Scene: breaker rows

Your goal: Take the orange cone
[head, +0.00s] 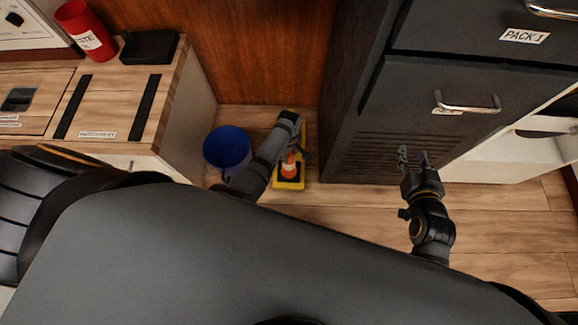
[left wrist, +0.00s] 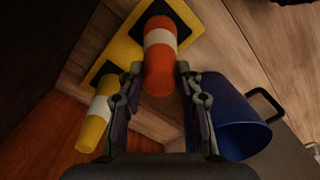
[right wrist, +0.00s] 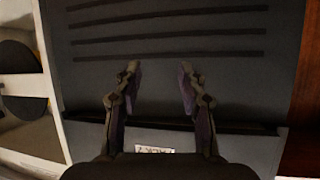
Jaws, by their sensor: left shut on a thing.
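The orange cone (head: 290,168) with a white band stands on a black square of a yellow plate (head: 289,186) on the floor. It also shows in the left wrist view (left wrist: 159,70), its top end between my fingers. My left gripper (left wrist: 160,78) is shut on the cone, one finger on each side. In the head view my left gripper (head: 294,145) reaches down over it and partly hides the plate. A yellow cone (left wrist: 93,124) with a white band stands beside it on the same plate. My right gripper (head: 413,160) is open and empty, in front of the dark cabinet.
A blue bucket (head: 228,148) stands close to the left of the plate. The dark cabinet (head: 375,110) rises on the right, with a drawer handle (head: 468,106) and slats. A wooden counter (head: 120,90) with a red cup (head: 84,30) is at left. Floor at right front is free.

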